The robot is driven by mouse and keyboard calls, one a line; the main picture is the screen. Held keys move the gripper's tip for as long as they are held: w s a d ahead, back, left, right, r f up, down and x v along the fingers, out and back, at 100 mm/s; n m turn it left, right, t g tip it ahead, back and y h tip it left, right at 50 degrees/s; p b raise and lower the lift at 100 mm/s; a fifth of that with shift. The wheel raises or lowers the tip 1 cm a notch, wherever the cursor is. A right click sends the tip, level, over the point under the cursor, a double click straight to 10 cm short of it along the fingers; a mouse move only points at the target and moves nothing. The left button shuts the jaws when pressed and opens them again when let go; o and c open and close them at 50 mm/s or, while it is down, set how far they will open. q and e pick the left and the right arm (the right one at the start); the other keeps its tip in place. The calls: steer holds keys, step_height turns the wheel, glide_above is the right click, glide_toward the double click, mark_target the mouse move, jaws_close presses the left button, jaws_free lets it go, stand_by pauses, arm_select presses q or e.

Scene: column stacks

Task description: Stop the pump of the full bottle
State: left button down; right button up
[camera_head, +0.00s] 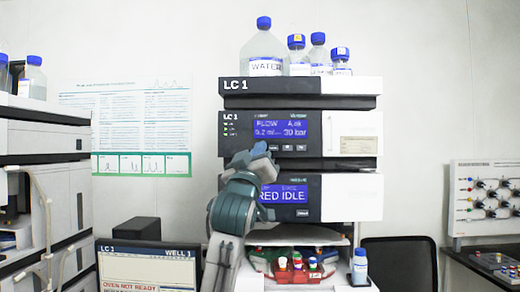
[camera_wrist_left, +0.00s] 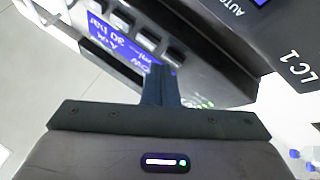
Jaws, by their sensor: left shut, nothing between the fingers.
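The LC 1 pump module (camera_head: 350,120) has a lit blue display (camera_head: 280,126) with a flow line and about 30 bar. Below it is a row of dark buttons (camera_head: 300,147), also in the left wrist view (camera_wrist_left: 147,39). My left gripper (camera_head: 262,150) is shut and empty in front of the module's left part, by the button row. Its closed fingers (camera_wrist_left: 160,85) point at the panel; contact cannot be told. A large clear bottle marked WATER (camera_head: 264,66) with a blue cap stands on the stack top. Its fill level is hard to tell. My right gripper is out of view.
Smaller blue-capped bottles (camera_head: 318,50) stand beside it. A second stack (camera_head: 45,130) with bottles (camera_head: 34,82) is at the left. A monitor (camera_head: 148,268) stands low left; a small bottle (camera_head: 360,262) sits low right.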

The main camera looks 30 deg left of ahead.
arm_select(q)
steer(key=shift+w+a, duration=0.2)
steer(key=shift+w, duration=0.1)
steer(key=shift+s+d, duration=0.1)
stand_by(0.5)
steer(key=shift+s+d, duration=0.35)
steer(key=shift+s, duration=0.3)
steer(key=shift+s+d, duration=0.45)
steer(key=shift+s, duration=0.25)
steer(key=shift+s+d, duration=0.45)
steer(key=shift+s, duration=0.25)
steer(key=shift+s+d, duration=0.45)
steer(key=shift+s, duration=0.25)
steer(key=shift+f, duration=0.15)
